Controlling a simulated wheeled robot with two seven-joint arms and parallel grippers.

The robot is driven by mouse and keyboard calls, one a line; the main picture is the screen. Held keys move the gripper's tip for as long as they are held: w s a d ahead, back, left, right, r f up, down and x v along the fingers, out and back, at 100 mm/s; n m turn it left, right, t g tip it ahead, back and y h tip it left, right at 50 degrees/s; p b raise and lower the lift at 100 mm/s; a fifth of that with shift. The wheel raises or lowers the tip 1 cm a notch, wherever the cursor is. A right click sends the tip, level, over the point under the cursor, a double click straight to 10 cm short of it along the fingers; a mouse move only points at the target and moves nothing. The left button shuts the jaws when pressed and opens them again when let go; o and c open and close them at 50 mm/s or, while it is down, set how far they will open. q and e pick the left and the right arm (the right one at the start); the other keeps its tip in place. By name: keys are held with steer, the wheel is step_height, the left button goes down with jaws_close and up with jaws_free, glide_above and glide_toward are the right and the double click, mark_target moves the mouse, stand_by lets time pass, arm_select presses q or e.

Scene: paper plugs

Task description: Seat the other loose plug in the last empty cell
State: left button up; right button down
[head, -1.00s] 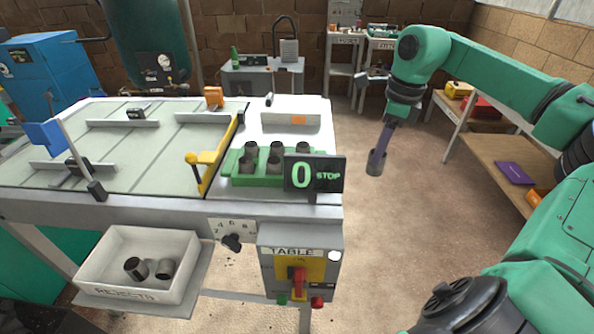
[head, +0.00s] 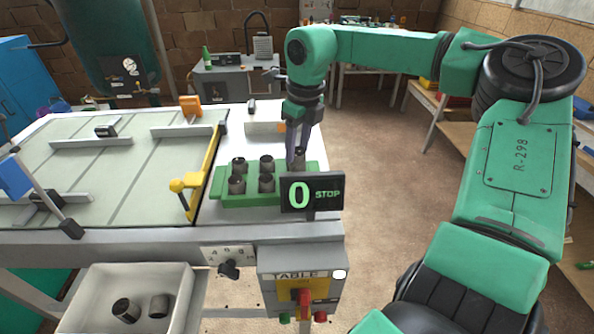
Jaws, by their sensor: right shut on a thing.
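The green tray (head: 251,200) stands on the white right part of the table and holds several dark grey plugs, including a front one (head: 237,185) and a back one (head: 266,163). My right gripper (head: 296,161) points down over the tray's back right corner, shut on a grey plug (head: 300,157). The plug's lower end is at or just above the tray; I cannot tell whether it is inside a cell. The display hides the tray's front right part. Two more plugs, one tilted (head: 126,310) and one beside it (head: 159,306), lie in the white bin (head: 182,290). My left gripper is out of view.
A yellow arm (head: 193,187) lies left of the tray. A grey block with an orange label (head: 262,128) is behind it. Floor right of the table is clear.

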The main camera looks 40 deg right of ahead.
mark_target(297, 169)
step_height(297, 169, down, 8)
steer(key=shift+r+p, duration=0.25)
steer(key=shift+p, duration=0.3)
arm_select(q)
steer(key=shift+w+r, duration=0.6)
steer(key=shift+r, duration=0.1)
arm_select(e)
steer(key=shift+w+f, duration=0.1)
steer(key=shift+f, duration=0.05)
steer(key=c, duration=0.8)
jaws_free()
steer(key=shift+f, duration=0.1)
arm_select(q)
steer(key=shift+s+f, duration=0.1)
arm_select(e)
steer(key=o, duration=0.4)
steer(key=shift+r, duration=0.6)
steer(key=r, duration=0.3)
steer(key=s+r+b, duration=0.1)
steer(key=r, duration=0.3)
steer(key=r+b, duration=0.1)
steer(key=r, duration=0.3)
steer(key=shift+s+r, duration=0.1)
steer(key=shift+s, duration=0.2)
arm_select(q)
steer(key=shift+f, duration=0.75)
